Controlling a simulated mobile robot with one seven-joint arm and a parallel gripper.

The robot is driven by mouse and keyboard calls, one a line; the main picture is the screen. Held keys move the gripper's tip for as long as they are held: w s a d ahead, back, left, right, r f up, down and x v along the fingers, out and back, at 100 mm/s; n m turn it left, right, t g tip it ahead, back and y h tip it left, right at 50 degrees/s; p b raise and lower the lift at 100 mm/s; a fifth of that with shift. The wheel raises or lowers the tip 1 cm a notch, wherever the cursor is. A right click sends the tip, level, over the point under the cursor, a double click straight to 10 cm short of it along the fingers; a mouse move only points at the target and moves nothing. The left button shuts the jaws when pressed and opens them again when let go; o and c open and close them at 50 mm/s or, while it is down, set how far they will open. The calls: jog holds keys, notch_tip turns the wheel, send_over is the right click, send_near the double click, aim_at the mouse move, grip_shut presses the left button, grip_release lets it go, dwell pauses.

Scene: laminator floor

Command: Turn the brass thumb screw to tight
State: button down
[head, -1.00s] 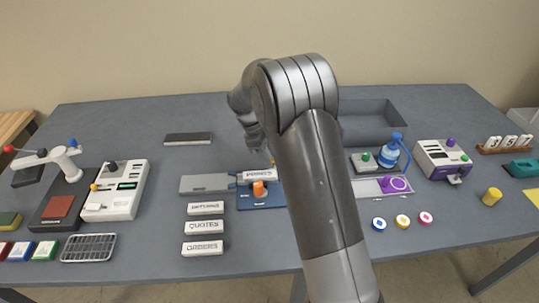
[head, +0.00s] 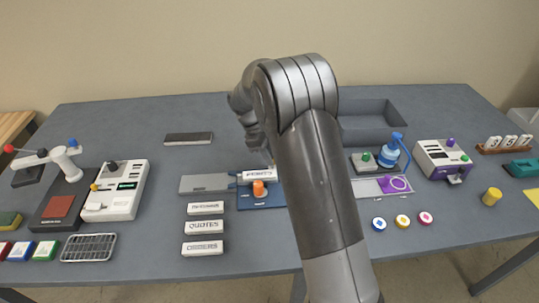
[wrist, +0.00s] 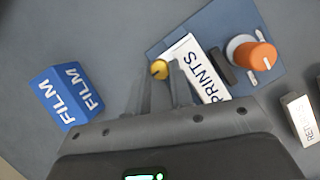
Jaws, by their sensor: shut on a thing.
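The brass thumb screw (wrist: 159,69) shows in the wrist view as a small round yellow head at the edge of the blue base (wrist: 214,22), beside a white block lettered PRINTS (wrist: 205,75). My gripper (wrist: 165,75) is shut on it, with one finger on each side. The fingers partly cover the screw, and any mark for tight cannot be made out. In the head view my arm hides the screw and the fingertips. The PRINTS block (head: 258,174) and blue base (head: 262,200) show left of my arm there.
An orange knob (wrist: 255,55) stands on the blue base close to the fingers. A blue FILM box (wrist: 68,95) lies to the left in the wrist view.

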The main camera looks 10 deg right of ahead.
jog(key=shift+m, duration=0.3)
jog(key=m, duration=0.2)
jog(key=m+g, duration=0.1)
jog(key=m, duration=0.1)
jog(key=shift+w+d+g+y, duration=0.2)
jog(key=shift+g+y, duration=0.1)
jog(key=shift+y, duration=0.1)
jog(key=m, duration=0.2)
jog(key=m+y, duration=0.1)
jog(key=m, duration=0.1)
jog(key=shift+w+d+m+g+y, duration=0.1)
jog(key=shift+d+m+g+y, duration=0.05)
jog(key=shift+m+g+y, duration=0.2)
jog(key=m, duration=0.2)
jog(key=m+y, duration=0.1)
jog(key=m, duration=0.1)
jog(key=shift+d+g+y, duration=0.15)
jog(key=shift+g+y, duration=0.1)
jog(key=shift+d+m+y, duration=0.1)
jog(key=shift+m+y, duration=0.5)
jog(key=shift+m, duration=0.95)
jog(key=c, duration=1.3)
grip_release()
